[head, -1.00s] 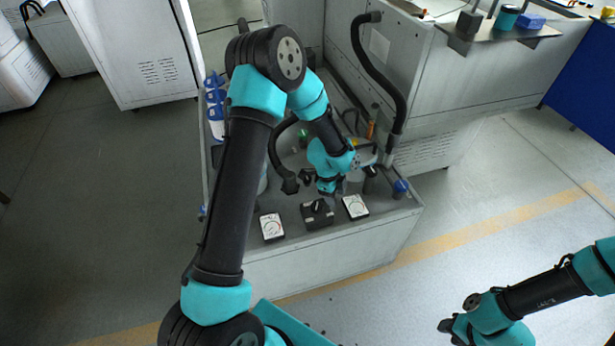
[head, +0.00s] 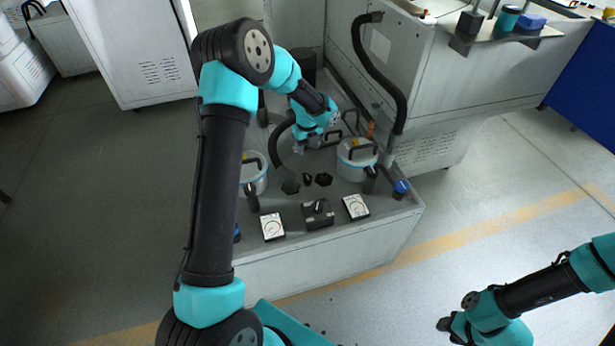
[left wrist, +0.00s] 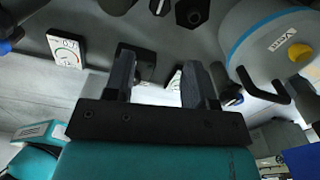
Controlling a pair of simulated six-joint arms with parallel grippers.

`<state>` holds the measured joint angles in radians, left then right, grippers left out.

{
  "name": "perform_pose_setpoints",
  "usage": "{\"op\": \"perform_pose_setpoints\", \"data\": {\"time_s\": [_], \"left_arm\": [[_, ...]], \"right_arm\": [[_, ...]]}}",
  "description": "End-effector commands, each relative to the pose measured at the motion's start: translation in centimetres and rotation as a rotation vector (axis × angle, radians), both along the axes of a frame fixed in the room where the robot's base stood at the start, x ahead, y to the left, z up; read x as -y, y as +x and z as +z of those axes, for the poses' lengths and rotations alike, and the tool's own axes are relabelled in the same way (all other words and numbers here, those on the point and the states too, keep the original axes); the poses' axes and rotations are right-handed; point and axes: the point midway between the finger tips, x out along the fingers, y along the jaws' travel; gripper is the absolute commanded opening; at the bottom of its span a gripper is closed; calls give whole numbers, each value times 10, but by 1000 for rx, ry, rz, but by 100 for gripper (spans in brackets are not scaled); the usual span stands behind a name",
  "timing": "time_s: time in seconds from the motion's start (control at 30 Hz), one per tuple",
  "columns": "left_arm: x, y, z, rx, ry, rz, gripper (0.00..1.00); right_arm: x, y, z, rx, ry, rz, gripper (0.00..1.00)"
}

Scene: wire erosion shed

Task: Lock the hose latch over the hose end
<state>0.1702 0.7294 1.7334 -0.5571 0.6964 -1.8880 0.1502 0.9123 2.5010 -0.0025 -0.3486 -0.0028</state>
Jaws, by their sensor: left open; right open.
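A short black hose (head: 274,150) arches over the bench, and its blocky black end (head: 290,186) is low near two small black knob-like parts (head: 323,179). I cannot tell which part is the latch, or whether it lies over the hose end. My left gripper (head: 303,147) is behind the hose end in the head view, apart from it. In the left wrist view its two fingers (left wrist: 158,82) are spread with nothing between them. Dark fittings (left wrist: 192,12) show at the top of that view. My right gripper (head: 446,327) is open, low over the floor, far from the bench.
A lidded pot (head: 357,160) with a black handle stands right of my left gripper, another (head: 254,175) to the left. Two dial gauges (head: 272,227) (head: 356,207) and a black switch box (head: 318,214) line the bench front. A long black hose (head: 382,80) hangs from the machine.

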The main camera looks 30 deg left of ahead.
Motion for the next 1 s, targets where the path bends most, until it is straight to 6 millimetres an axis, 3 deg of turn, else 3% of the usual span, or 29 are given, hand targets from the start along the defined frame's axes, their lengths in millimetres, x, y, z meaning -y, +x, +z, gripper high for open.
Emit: {"op": "perform_pose_setpoints", "data": {"time_s": [0.8, 1.0], "left_arm": [[0, -1, -135, -1, -2, 1, 51], [0, -1, -156, -1, -1, 1, 51]], "right_arm": [[0, 0, 0, 0, 0, 0, 43], [0, 0, 0, 0, 0, 0, 43]]}}
